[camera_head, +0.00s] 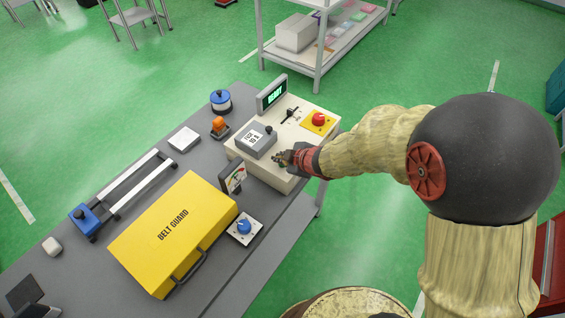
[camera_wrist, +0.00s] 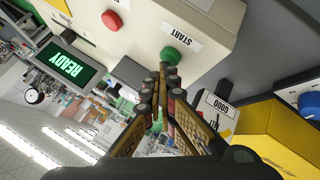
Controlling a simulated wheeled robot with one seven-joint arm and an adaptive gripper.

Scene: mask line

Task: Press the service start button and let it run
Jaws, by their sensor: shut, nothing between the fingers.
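The cream control box (camera_head: 300,128) stands at the far right end of the grey table. In the wrist view, a green button (camera_wrist: 170,54) sits on its panel beside a label reading START (camera_wrist: 184,36). My gripper (camera_head: 279,157) is shut and empty, low over the box's near side. In the wrist view, its closed fingertips (camera_wrist: 168,72) are right by the green button; I cannot tell whether they touch it. The button is hidden by my gripper in the head view. The display (camera_wrist: 70,65) reads READY in green.
A red mushroom button (camera_head: 318,119) on a yellow plate and a small lever (camera_head: 290,113) are on the same box. A grey labelled box (camera_head: 256,141) is close left of my gripper. The yellow belt guard (camera_head: 175,232) and a blue knob (camera_head: 244,227) lie nearer.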

